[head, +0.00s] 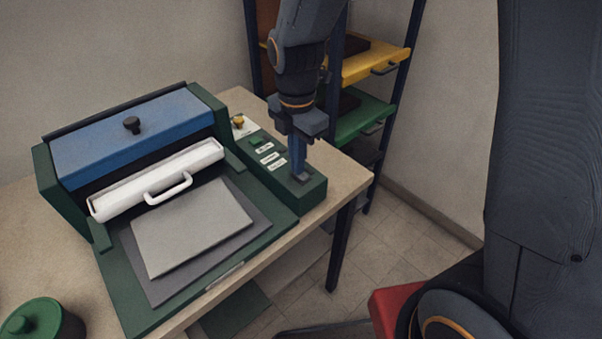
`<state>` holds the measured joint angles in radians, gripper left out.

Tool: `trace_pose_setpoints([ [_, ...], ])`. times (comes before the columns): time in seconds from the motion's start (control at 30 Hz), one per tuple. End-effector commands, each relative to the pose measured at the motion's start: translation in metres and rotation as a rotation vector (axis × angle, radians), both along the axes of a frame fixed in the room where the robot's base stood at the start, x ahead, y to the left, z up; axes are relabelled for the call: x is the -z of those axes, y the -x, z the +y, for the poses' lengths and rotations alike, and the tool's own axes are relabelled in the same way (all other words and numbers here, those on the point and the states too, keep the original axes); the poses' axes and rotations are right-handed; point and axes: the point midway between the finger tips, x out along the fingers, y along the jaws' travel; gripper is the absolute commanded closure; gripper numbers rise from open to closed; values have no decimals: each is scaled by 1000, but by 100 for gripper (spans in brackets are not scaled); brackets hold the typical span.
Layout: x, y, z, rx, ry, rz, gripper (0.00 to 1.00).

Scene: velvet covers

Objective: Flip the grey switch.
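A dark green control box (312,194) stands at the right of a green machine on the table. On its top are a yellow knob (239,121), a green button (256,141) and several small white labels. My gripper (300,176) points straight down over the near right end of this box. Its fingers show as one narrow blue column with no gap, so it looks shut, with nothing seen held. A small grey piece shows at the fingertips; I cannot tell whether it is the grey switch or part of the fingers. The fingers hide that spot on the box.
The machine has a blue lid (132,138), a white bar with a handle (157,181) and a grey sheet (194,227) on its bed. A green pot (42,322) stands front left. A shelf with yellow (372,63) and green (362,118) trays stands behind my gripper.

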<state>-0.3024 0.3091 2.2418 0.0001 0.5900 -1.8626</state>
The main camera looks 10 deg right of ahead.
Motion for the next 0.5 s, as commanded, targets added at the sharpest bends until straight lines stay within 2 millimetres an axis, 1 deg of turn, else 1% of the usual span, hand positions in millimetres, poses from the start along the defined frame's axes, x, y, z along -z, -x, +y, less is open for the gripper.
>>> trace_pose_setpoints([
  [0.13,0,1,0,0,1,1,100],
  [0.23,-4,1,0,0,1,1,100],
  [0.5,-24,1,0,0,1,1,100],
])
